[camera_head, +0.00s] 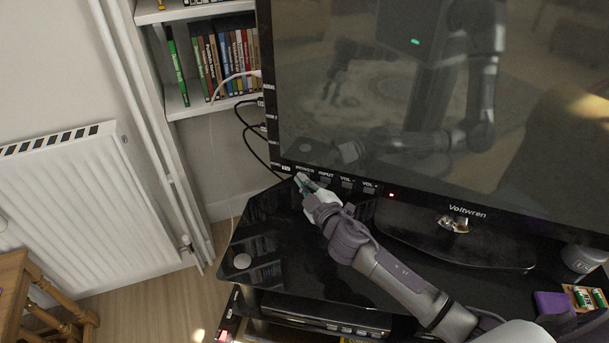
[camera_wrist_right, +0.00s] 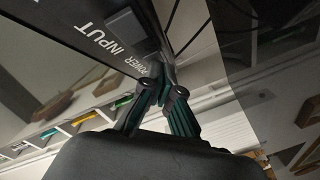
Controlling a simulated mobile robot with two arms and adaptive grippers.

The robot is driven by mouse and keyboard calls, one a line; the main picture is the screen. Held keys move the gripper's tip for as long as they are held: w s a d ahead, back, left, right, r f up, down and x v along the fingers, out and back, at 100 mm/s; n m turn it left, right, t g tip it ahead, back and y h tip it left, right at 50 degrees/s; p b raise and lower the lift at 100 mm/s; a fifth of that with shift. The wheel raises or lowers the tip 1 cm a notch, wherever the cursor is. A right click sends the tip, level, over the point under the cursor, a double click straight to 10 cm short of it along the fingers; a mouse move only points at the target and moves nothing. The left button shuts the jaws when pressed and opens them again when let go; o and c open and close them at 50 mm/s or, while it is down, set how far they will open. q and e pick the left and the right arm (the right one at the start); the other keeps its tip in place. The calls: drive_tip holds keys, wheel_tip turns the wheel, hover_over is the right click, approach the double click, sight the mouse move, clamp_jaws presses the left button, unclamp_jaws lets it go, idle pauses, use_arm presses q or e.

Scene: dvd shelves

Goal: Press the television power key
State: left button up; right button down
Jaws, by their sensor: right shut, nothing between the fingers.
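The television (camera_head: 400,100) has a dark, reflective screen and a small red light (camera_head: 391,194) on its lower bezel. Its labelled keys run along the bottom left edge: POWER, INPUT, VOL - and VOL +. My right gripper (camera_head: 301,179) is shut and empty, its tips at the bezel just below the POWER label (camera_head: 304,169). In the right wrist view the fingertips (camera_wrist_right: 164,80) meet beside the POWER label (camera_wrist_right: 141,69) and hide most of the power key. I cannot tell whether they touch it. The input key (camera_wrist_right: 126,26) is uncovered. My left gripper is not in view.
Cables hang behind the screen's left edge. A shelf of DVD cases (camera_head: 225,65) and a white radiator (camera_head: 85,210) stand at left. Batteries (camera_head: 590,297) lie at lower right.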

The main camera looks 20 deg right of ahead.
drive_tip(key=shift+s, duration=0.1)
drive_tip(key=shift+s+a, duration=0.3)
drive_tip(key=shift+a, duration=0.05)
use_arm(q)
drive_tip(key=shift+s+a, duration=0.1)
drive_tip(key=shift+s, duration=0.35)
use_arm(e)
drive_tip(key=shift+s+a, duration=0.15)
drive_tip(key=shift+s, duration=0.05)
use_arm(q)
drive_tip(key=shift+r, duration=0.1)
use_arm(e)
drive_tip(key=shift+s+a, duration=0.8)
drive_tip(key=shift+s, duration=0.2)
drive_tip(key=shift+s+a, duration=0.8)
drive_tip(key=shift+s, duration=0.15)
idle(0.4)
